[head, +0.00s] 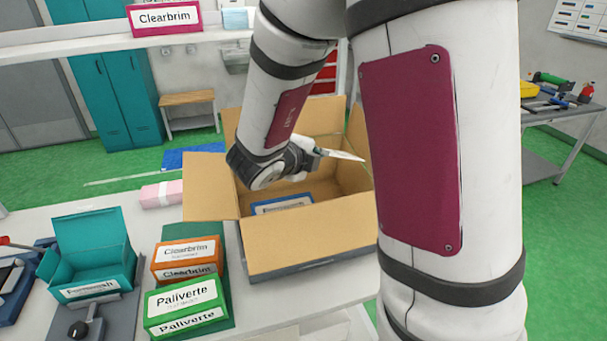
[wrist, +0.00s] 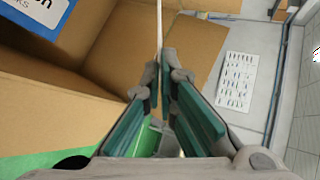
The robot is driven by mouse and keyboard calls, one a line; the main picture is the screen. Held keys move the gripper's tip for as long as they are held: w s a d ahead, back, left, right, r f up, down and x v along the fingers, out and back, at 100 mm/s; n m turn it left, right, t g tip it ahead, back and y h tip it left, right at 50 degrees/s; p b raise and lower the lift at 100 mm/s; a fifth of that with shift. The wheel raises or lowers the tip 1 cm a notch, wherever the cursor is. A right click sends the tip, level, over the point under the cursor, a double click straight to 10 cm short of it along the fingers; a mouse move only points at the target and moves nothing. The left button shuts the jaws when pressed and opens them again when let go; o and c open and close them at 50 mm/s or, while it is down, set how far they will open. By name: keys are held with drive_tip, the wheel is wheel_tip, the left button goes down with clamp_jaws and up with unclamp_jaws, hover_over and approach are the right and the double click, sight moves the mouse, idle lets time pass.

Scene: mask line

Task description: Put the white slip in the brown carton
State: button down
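The brown carton (head: 308,238) stands open on the white table with its flaps spread; its cardboard walls also fill the left of the wrist view (wrist: 50,112). My gripper (head: 314,153) is above the carton's opening. Its fingers are closed together on the white slip (head: 342,154), which sticks out to the right over the carton. In the wrist view my gripper (wrist: 164,78) pinches the slip (wrist: 159,28), seen edge-on as a thin line. A blue box with a white label (head: 283,204) lies inside the carton.
Left of the carton are an orange Clearbrim box (head: 187,259), a green Paliverte box (head: 187,305), an open teal box (head: 92,250) and a pink packet (head: 161,194). A printed white sheet (wrist: 236,81) shows in the wrist view. A shelf (head: 120,44) runs behind.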

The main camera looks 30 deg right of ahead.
drive_tip(key=w+d, duration=0.1)
drive_tip(key=w, duration=0.5)
drive_tip(key=w+d, duration=0.1)
drive_tip(key=w, duration=0.1)
drive_tip(key=shift+w+d+p, duration=0.3)
drive_tip(key=shift+w+d, duration=0.05)
drive_tip(key=shift+w, duration=0.05)
wheel_tip(320, 180, down, 12)
drive_tip(key=p, duration=0.1)
drive_tip(key=shift+r, duration=0.25)
drive_tip(key=shift+f, duration=0.45)
drive_tip(key=shift+f, duration=0.2)
drive_tip(key=c, duration=2.3)
unclamp_jaws()
